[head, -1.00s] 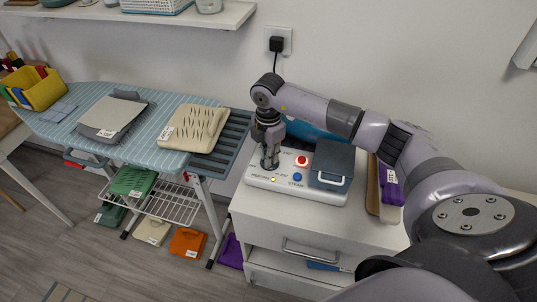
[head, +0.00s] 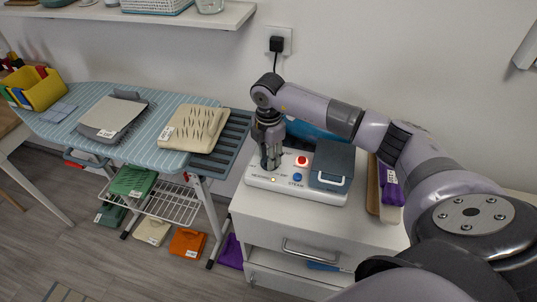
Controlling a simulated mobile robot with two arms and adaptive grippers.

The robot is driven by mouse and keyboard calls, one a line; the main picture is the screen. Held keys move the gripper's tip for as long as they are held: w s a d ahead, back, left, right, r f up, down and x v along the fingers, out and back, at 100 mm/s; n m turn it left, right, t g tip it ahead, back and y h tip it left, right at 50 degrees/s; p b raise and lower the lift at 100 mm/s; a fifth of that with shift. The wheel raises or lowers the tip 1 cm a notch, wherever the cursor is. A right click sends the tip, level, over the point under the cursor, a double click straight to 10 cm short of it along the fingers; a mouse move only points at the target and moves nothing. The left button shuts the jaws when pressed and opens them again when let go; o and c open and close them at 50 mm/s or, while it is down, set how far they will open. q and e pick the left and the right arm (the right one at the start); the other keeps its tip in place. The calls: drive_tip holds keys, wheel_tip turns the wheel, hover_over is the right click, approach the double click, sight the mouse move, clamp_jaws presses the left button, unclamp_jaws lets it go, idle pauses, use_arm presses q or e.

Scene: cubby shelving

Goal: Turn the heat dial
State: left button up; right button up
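A white steam station (head: 327,195) stands on top of the white drawer cabinet. It carries a red button (head: 302,161), a blue button (head: 297,177) and a small lit yellow light (head: 274,180). My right gripper (head: 270,166) points down over the left end of the station, at its top surface. The gripper covers that spot, so the heat dial is hidden; I cannot tell whether the fingers are shut on it. My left gripper is not in view.
A grey-blue lidded tank (head: 332,165) sits on the station's right side. A purple item (head: 391,187) lies on the cabinet (head: 262,218) farther right. A plug (head: 276,44) is in the wall socket behind.

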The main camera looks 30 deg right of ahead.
wheel_tip(320, 180, up, 12)
idle(0.4)
idle(0.4)
